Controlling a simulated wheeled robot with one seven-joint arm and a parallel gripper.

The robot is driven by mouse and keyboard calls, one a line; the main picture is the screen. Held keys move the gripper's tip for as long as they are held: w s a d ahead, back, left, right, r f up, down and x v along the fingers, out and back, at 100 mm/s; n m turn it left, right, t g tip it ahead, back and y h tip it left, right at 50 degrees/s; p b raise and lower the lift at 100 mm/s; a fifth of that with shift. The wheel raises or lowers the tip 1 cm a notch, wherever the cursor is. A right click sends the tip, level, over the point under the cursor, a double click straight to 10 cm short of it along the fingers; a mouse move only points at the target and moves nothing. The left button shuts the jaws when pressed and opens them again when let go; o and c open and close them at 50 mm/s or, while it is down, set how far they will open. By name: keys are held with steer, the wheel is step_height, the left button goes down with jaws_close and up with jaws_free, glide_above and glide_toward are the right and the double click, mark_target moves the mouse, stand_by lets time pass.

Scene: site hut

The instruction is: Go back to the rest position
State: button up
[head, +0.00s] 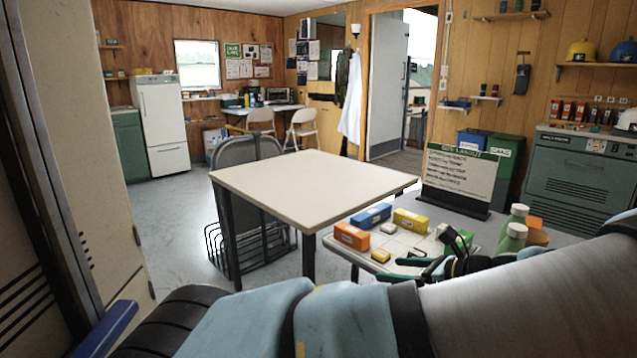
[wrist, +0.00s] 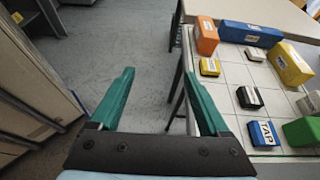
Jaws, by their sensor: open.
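My gripper (wrist: 158,75) is open and empty, with its two green fingers apart over the grey floor in the wrist view. It is beside the left edge of a small table with a white gridded top (wrist: 228,82). In the head view my arm reaches across the bottom, and the gripper end is partly hidden among the things at the right. On the gridded top are an orange box (head: 351,236), a blue box (head: 371,215) and a yellow box (head: 411,219). Small blocks lie there too, including a yellow one (wrist: 210,66) and a blue one (wrist: 263,133).
A cream-topped table (head: 310,180) stands just beyond, with a dark chair (head: 247,160) at its left. A tall cabinet (head: 95,100) is close on my left. Green bottles (head: 513,236) stand near my arm at the right. The grey floor (head: 180,235) at left centre is clear.

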steer(key=s+a+f+n+g+h+p, duration=0.2)
steer(key=a+n+g+h, duration=0.1)
steer(key=a+n+g, duration=0.9)
steer(key=s+a+r+n+t+h+p, duration=0.3)
steer(key=a+r+n+h, duration=0.3)
steer(key=a+r+n, duration=0.5)
step_height(320, 180, up, 2)
steer(key=n+t, duration=0.1)
steer(key=n, duration=0.1)
steer(key=shift+s+a+r+n+h, duration=0.15)
steer(key=shift+a+r+n+h, duration=0.15)
steer(key=shift+n, duration=0.1)
